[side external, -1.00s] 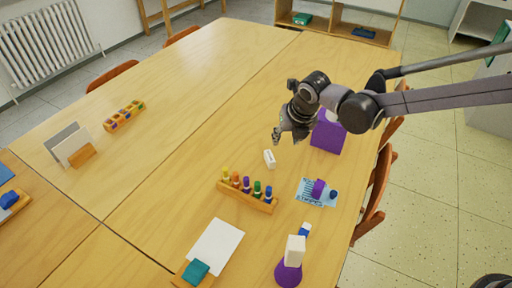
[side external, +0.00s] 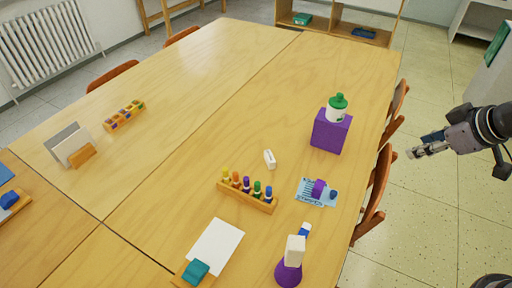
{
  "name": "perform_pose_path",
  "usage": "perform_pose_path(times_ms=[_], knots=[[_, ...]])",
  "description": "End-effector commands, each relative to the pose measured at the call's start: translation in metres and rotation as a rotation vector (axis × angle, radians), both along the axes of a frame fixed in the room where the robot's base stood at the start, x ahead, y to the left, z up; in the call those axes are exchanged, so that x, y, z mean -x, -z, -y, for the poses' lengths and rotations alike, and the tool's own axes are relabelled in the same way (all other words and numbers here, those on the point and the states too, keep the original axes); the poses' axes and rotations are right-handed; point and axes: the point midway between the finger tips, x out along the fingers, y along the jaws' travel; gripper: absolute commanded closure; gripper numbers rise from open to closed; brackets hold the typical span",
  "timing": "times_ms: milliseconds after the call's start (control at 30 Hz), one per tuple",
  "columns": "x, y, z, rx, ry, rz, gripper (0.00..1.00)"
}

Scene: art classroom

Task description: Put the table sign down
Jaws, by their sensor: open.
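A light blue card with dark lettering (side external: 306,189) lies on the table near its right edge and looks like the table sign. A purple block (side external: 318,188) and a small dark blue piece (side external: 333,195) are at it; whether they are part of it I cannot tell. Upright grey and white panels in a wooden holder (side external: 72,145) stand at the far left; any lettering is not visible. My gripper (side external: 412,154) is open and empty, beyond the table's right edge, well apart from the card.
A purple box (side external: 331,131) and a green-capped white bottle (side external: 337,108) stand at the right. A rack of coloured markers (side external: 247,196), a white eraser-like block (side external: 269,159), a white sheet (side external: 216,246) and a purple cone-shaped piece (side external: 289,273) are nearby. The table's middle is clear.

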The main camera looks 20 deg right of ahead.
Motion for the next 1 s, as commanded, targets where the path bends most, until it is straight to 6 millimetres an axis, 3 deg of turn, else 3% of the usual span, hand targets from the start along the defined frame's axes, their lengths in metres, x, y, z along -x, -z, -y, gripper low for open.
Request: perform_pose_path(times_ms=[100, 300, 1000], knots=[[0.018, 0.008, 0.009, -0.106, 0.171, 0.017, 0.58], [0.028, 0.013, 0.014, -0.185, 0.292, 0.028, 0.58], [0.028, 0.013, 0.014, -0.188, 0.294, 0.028, 0.58]])
